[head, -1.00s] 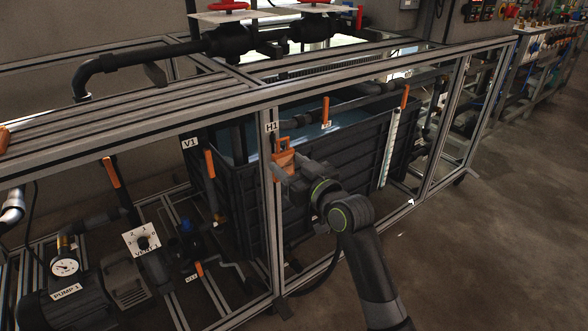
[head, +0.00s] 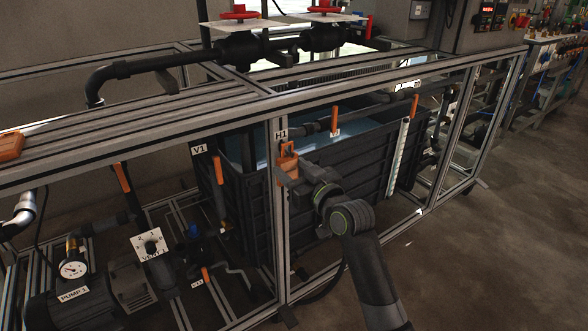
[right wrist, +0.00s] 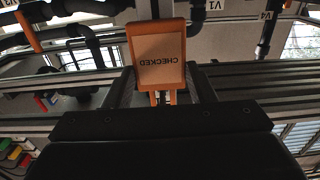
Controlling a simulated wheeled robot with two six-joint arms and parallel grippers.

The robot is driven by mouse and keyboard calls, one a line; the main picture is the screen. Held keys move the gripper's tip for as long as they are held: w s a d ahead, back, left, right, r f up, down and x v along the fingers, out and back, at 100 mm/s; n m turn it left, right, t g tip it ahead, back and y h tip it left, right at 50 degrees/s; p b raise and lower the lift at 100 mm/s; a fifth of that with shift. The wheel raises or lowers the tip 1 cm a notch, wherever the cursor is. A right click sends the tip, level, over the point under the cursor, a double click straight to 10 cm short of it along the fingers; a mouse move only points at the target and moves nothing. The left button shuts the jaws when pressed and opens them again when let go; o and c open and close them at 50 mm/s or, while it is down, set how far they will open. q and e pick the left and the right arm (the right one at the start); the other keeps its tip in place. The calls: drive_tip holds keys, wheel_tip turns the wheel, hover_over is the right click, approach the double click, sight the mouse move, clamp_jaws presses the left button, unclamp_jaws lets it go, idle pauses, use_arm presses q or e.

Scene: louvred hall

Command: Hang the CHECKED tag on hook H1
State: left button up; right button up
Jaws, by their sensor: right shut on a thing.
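The CHECKED tag (head: 288,167) is orange with a loop-like top. It is at the post just below the H1 label (head: 281,134). In the right wrist view the tag (right wrist: 157,55) shows its pale face with the word CHECKED upside down. My right gripper (head: 297,175) is shut on the tag's lower part. Hook H1 itself is too small and covered to make out, so I cannot tell whether the tag's loop is around it. My left gripper is not in view.
The aluminium frame (head: 350,88) surrounds a dark water tank (head: 330,165). Pump 1 (head: 75,295) and a valve panel (head: 149,245) are at lower left. An orange object (head: 10,147) lies on the frame's left end. The floor at right is clear.

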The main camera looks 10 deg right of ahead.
drive_tip(key=shift+f, duration=0.15)
drive_tip(key=shift+f+b, duration=0.45)
drive_tip(key=shift+f, duration=0.15)
idle(0.5)
drive_tip(key=o, duration=1)
drive_tip(key=p+v, duration=0.2)
drive_tip(key=v, duration=0.5)
drive_tip(key=p+v, duration=0.2)
drive_tip(key=v, duration=1.5)
drive_tip(key=shift+s+d+r, duration=0.1)
drive_tip(key=shift+s, duration=0.15)
